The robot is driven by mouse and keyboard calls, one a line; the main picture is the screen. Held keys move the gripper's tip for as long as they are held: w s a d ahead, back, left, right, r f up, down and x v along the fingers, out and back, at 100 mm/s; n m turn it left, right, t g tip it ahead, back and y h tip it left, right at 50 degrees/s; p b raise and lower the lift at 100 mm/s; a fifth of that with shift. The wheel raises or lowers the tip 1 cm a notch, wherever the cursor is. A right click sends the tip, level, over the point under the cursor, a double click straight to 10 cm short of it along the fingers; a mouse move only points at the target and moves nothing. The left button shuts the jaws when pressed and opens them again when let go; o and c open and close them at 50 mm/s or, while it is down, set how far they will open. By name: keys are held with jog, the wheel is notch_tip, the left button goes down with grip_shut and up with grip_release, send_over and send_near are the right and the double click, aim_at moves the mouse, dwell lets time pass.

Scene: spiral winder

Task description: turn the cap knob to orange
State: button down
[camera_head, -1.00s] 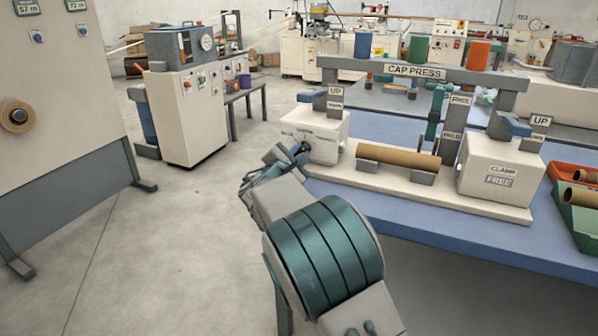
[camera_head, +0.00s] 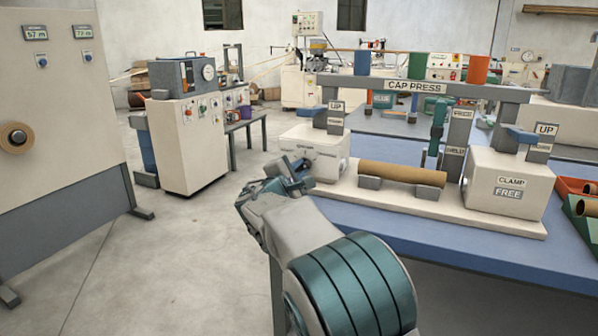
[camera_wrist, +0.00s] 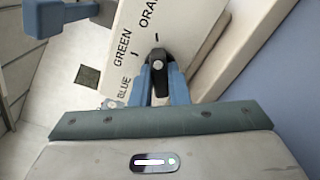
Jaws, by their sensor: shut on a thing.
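The cap knob (camera_wrist: 159,57) is black and sits on the cream face of the left block (camera_head: 325,150) of the cap press. In the wrist view the words BLUE, GREEN and ORANGE, the last cut off by the frame edge, run beside it. My gripper (camera_wrist: 160,78) has its two blue fingers closed on either side of the knob. The knob's pointer setting is hard to make out. In the head view my gripper (camera_head: 303,170) is at the front of the left block and mostly hides the knob.
A brown tube (camera_head: 402,174) lies on cradles between the left block and the right block (camera_head: 508,190), marked CLAMP and FREE. A blue lever (camera_wrist: 60,16) juts in at the wrist view's upper left. The blue table (camera_head: 400,222) edge is near my arm. Open floor lies left.

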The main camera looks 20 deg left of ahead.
jog(key=shift+a+f, duration=0.1)
jog(key=c, duration=1.4)
grip_release()
jog(key=shift+s, duration=0.1)
jog(key=s+a+p, duration=0.1)
jog(key=s, duration=1.2)
jog(key=shift+s+p, duration=0.3)
jog(key=shift+s, duration=0.05)
